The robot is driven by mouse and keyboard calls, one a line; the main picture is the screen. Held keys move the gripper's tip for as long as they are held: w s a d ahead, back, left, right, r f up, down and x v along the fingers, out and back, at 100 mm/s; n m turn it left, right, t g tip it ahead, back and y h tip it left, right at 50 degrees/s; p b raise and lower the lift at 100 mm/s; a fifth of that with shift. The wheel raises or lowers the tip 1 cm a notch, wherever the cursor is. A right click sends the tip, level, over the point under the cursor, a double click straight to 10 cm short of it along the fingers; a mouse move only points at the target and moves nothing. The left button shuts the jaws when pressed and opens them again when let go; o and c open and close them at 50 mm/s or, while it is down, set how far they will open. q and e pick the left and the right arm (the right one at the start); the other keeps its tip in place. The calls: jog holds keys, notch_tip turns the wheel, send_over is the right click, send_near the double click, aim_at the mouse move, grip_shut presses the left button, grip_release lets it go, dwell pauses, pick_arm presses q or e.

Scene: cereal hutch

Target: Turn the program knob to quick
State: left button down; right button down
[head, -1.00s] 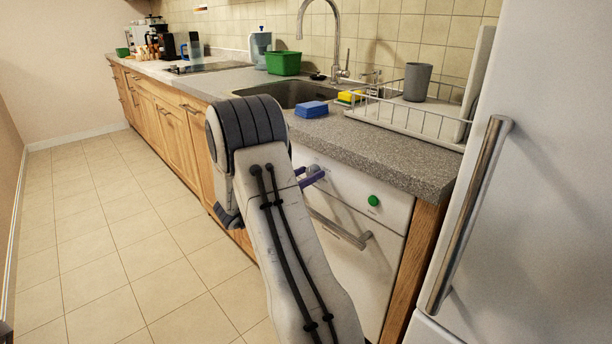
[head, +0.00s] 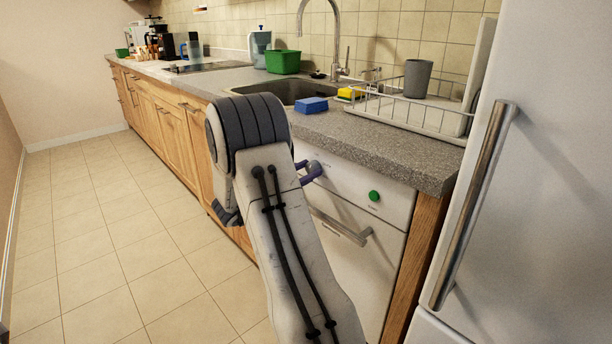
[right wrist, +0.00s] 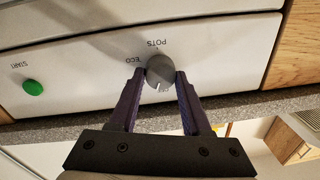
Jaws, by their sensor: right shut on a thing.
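The grey program knob (right wrist: 160,70) sits on the white front panel of the dishwasher (head: 341,185). In the right wrist view, which shows the panel upside down, the labels POTS and ECO can be read beside it; another label is partly hidden by the knob and a finger. A white mark on the knob points towards the bottom of that picture. My right gripper (right wrist: 160,75) is shut on the knob, one purple finger on each side. In the head view the right gripper (head: 308,174) is partly hidden behind my arm. My left gripper is not in view.
A green START button (head: 374,196) is on the same panel, and the dishwasher handle (head: 342,228) is below. The grey counter (head: 385,150) overhangs the panel. The fridge (head: 550,200) stands close at the right. The floor at the left is clear.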

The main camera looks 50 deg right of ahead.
jog(key=m+b, duration=0.2)
jog(key=m, duration=0.1)
jog(key=m+b, duration=0.1)
jog(key=shift+f+m, duration=0.25)
jog(key=shift+m, duration=0.05)
jog(key=shift+r+m+g+b, duration=0.1)
jog(key=shift+m+g+b, duration=0.2)
jog(key=shift+m+b, duration=1)
jog(key=shift+c, duration=1.8)
grip_release()
jog(key=a+p, duration=0.2)
jog(key=a, duration=0.8)
jog(key=shift+w+a+f, duration=0.2)
jog(key=shift+w+a, duration=0.1)
jog(key=shift+w, duration=0.1)
